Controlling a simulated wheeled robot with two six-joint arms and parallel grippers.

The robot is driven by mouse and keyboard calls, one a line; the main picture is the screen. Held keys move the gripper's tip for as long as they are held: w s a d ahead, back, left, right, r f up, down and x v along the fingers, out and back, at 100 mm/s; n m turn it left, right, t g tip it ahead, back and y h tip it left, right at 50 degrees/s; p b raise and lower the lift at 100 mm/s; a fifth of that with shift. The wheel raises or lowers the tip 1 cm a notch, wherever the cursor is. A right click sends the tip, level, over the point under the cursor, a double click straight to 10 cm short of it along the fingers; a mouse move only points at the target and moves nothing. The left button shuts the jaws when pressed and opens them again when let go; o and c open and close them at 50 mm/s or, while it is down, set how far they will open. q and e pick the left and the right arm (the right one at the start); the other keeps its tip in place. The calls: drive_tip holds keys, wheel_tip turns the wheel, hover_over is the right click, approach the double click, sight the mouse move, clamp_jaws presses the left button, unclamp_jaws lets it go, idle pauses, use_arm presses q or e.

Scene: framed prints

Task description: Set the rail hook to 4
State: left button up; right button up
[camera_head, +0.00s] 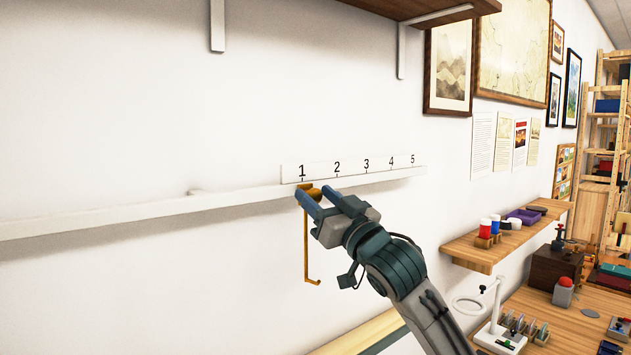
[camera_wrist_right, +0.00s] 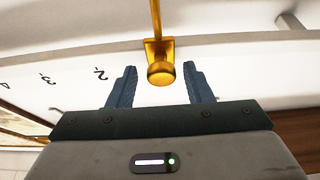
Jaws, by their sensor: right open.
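The white rail (camera_head: 130,217) runs along the wall, with a number strip (camera_head: 352,168) marked 1 to 5 above its right part. The brass rail hook (camera_head: 306,248) hangs from the rail just under the 1, its long stem pointing down. In the right wrist view its round knob (camera_wrist_right: 160,74) lies between the tips of my right gripper's two blue fingers (camera_wrist_right: 158,86), with a gap on each side. My right gripper (camera_head: 318,197) is open at the hook in the head view. The fingers partly hide the hook's top there. My left gripper is not in view.
A wooden shelf (camera_head: 410,8) with white brackets is above the rail. Framed prints (camera_head: 449,66) hang to the right. A lower wooden shelf (camera_head: 490,246) and a workbench with a white lamp (camera_head: 494,300) stand at the right. The rail right of the hook looks clear.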

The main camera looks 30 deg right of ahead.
drive_tip(key=shift+w+a+r, duration=0.2)
drive_tip(key=shift+w+r, duration=0.05)
drive_tip(key=shift+w, duration=0.35)
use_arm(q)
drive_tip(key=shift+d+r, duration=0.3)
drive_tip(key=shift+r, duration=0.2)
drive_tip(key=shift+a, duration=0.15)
use_arm(e)
drive_tip(key=shift+d, duration=0.15)
